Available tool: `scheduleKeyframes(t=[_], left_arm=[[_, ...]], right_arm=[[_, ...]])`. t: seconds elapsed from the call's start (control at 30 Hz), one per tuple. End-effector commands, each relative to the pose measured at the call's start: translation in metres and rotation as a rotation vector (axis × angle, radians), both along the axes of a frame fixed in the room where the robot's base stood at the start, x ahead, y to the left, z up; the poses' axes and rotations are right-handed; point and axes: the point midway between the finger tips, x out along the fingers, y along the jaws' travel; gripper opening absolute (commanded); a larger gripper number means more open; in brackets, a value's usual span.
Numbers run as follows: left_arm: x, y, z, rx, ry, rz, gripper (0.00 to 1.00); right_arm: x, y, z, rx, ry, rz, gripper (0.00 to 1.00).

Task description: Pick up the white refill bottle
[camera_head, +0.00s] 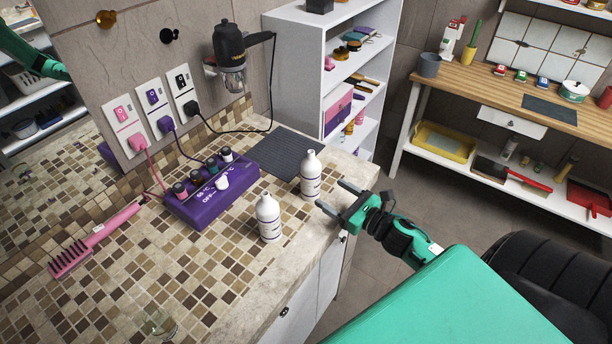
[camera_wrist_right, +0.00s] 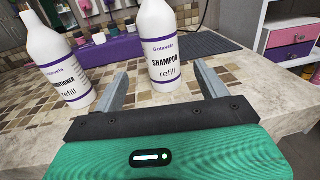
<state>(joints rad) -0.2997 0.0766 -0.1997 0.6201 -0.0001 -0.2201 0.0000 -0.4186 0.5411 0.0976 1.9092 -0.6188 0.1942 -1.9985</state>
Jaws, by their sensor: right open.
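Two white refill bottles stand upright on the tiled counter. The shampoo refill bottle (camera_head: 311,176) is the farther one, near the counter's right edge; in the right wrist view (camera_wrist_right: 163,45) its label reads "SHAMPOO refill". The conditioner refill bottle (camera_head: 268,218) stands nearer, to its left, and also shows in the right wrist view (camera_wrist_right: 58,60). My right gripper (camera_head: 329,193) is open and empty at the counter's edge, just right of the shampoo bottle. In the right wrist view its fingers (camera_wrist_right: 160,70) point toward that bottle, which shows between them, seemingly just beyond the tips. My left gripper is not in view.
A purple control box (camera_head: 212,197) with several small bottles sits behind the refill bottles. A dark ribbed mat (camera_head: 287,152) lies beyond it. A pink brush (camera_head: 95,240) and a clear glass (camera_head: 155,320) are at left. A white shelf (camera_head: 300,75) stands at the counter's far end.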

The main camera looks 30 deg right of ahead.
Motion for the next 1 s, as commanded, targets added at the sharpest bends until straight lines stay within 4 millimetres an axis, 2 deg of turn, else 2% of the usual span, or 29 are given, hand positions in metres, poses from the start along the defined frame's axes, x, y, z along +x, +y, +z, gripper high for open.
scheduleKeyframes(t=[0.1,0.3,0.63,0.83,1.0], left_arm=[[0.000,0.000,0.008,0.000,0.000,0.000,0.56],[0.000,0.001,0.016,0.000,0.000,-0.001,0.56],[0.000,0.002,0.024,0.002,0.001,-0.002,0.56],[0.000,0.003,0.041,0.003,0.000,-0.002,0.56],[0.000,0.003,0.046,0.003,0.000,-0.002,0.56]], right_arm=[[0.019,0.004,0.004,0.002,-0.001,-0.001,0.75],[0.044,0.012,0.002,0.003,0.000,-0.001,0.75],[0.062,0.016,0.002,0.004,0.002,-0.002,0.75],[0.086,0.021,0.006,0.004,0.001,-0.003,0.75],[0.102,0.026,0.003,0.004,0.001,-0.002,0.75]])
